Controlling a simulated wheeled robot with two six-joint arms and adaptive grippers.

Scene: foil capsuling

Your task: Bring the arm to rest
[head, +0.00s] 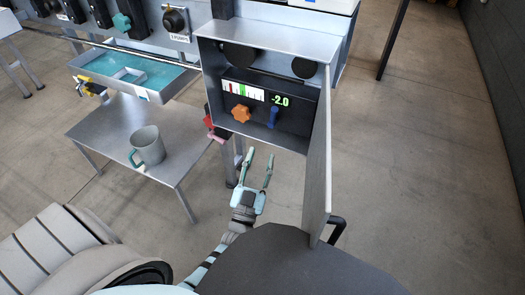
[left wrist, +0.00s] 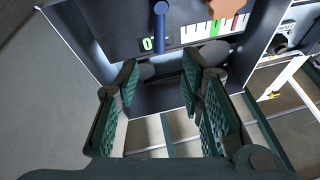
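My left gripper (head: 260,156) is open and empty in the head view, in front of and below an open metal control box (head: 270,42). The dark panel inside the box carries an orange star knob (head: 241,113), a blue lever (head: 273,117), a coloured gauge and a green readout of -2.0. In the left wrist view my gripper (left wrist: 163,72) has its two green-padded fingers spread, with nothing between them. The blue lever (left wrist: 160,22) and part of the orange knob (left wrist: 228,8) are beyond the fingers, apart from them. My right gripper is not seen.
The box door (head: 319,155) stands open to the right of my left gripper, with a black handle (head: 338,230). A grey mug (head: 149,146) stands on a metal table (head: 105,122) at left. A blue-lined tray (head: 150,93) is above it. Red-handled hardware (head: 213,130) sits left of the box.

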